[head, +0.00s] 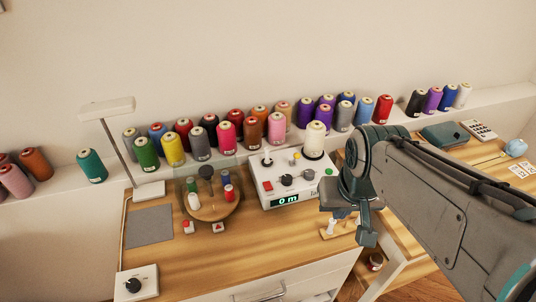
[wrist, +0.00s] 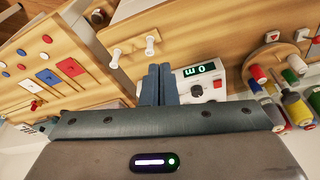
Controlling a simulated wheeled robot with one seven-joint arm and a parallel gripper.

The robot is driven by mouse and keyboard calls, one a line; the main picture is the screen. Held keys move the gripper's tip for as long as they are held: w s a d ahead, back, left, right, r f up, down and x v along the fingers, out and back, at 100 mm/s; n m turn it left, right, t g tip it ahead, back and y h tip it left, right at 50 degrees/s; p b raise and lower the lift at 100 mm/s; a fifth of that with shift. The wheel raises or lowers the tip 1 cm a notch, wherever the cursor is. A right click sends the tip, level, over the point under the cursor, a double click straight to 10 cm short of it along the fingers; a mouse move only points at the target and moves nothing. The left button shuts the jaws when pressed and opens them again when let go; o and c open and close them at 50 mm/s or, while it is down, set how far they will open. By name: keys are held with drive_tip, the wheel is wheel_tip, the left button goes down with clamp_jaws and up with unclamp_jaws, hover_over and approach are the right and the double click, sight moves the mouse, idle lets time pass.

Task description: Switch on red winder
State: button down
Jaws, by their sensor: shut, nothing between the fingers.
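A white winder box (head: 290,185) stands on the wooden table in the head view. Its front display reads "0 m". It has a red switch (head: 268,186), a black knob (head: 287,180), a green button and a cream cone of thread at the back. In the wrist view its display (wrist: 198,70) and red switch (wrist: 217,85) show just right of my fingers; the rest of the box is partly hidden. My gripper (wrist: 158,84) is shut and empty. In the head view my gripper (head: 342,213) is to the right of the box, apart from the red switch.
A wooden stand with white pegs (head: 330,229) is close to my gripper. Left of the winder is a round wooden carousel (head: 214,212) with small spools under a clear cover. A knob box (head: 137,283) is front left. Thread cones line the back ledge.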

drive_tip(key=w+a+r+n+b, duration=0.1)
drive_tip(key=w+a+r+n, duration=0.1)
drive_tip(key=w+a, duration=0.5)
drive_tip(key=n, duration=0.1)
hover_over(269, 187)
drive_tip(key=s, duration=0.2)
drive_tip(key=shift+s+d+f+y+b, duration=0.15)
drive_tip(key=shift+d+y+b, duration=0.1)
drive_tip(key=shift+y+b, duration=0.15)
drive_tip(key=x, duration=0.8)
drive_tip(key=s+x, duration=0.1)
drive_tip(key=x, duration=0.3)
drive_tip(key=shift+d+f, duration=0.15)
drive_tip(key=shift+f, duration=0.25)
drive_tip(key=shift+s+f, duration=0.1)
drive_tip(key=shift+f, duration=0.5)
drive_tip(key=shift+d+f, duration=0.1)
